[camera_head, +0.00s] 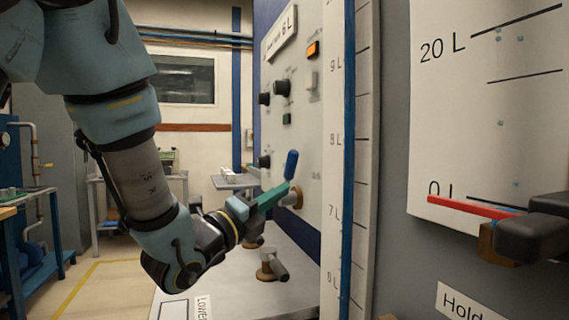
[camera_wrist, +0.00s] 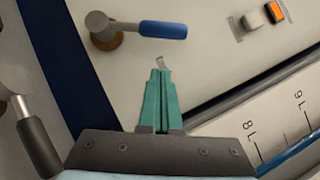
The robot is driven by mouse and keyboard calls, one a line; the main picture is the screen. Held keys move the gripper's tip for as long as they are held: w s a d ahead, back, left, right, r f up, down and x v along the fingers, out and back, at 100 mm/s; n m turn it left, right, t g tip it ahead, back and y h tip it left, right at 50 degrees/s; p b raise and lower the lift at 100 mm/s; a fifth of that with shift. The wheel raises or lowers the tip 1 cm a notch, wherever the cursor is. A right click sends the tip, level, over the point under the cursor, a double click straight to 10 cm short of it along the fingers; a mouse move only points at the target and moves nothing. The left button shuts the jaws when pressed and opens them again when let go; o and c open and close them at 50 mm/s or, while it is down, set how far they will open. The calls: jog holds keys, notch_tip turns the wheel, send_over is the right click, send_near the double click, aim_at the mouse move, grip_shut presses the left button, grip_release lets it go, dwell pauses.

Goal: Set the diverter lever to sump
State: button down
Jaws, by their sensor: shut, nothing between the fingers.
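A lever with a blue handle (camera_head: 291,163) and a brass-coloured pivot is on the upright panel. In the head view the handle points up, leaning slightly. The wrist view also shows the blue handle (camera_wrist: 163,29), with its pivot at the left. No sump label can be read. My gripper (camera_head: 284,188) has green fingers and is close to this lever in the head view. In the wrist view the fingertips (camera_wrist: 160,72) are together, empty, and below the blue handle with a visible gap. Whether the gripper touches the lever elsewhere is unclear.
A dark-handled lever (camera_head: 273,266) stands below; a similar one shows in the wrist view (camera_wrist: 36,130). The panel (camera_head: 308,120) carries black knobs and an orange-lit switch (camera_head: 313,49). A litre scale (camera_head: 364,120) stands right of it. A red pointer (camera_head: 470,207) sits near 0 L.

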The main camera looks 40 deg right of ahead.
aim_at(285, 177)
jog(key=w+d+r, duration=0.1)
jog(key=w+d+p, duration=0.1)
jog(key=d, duration=0.1)
jog(key=w+d+r+p, duration=0.1)
jog(key=shift+w+d+r, duration=0.15)
jog(key=shift+d+r, duration=0.05)
jog(key=shift+r, duration=0.1)
jog(key=shift+r, duration=0.1)
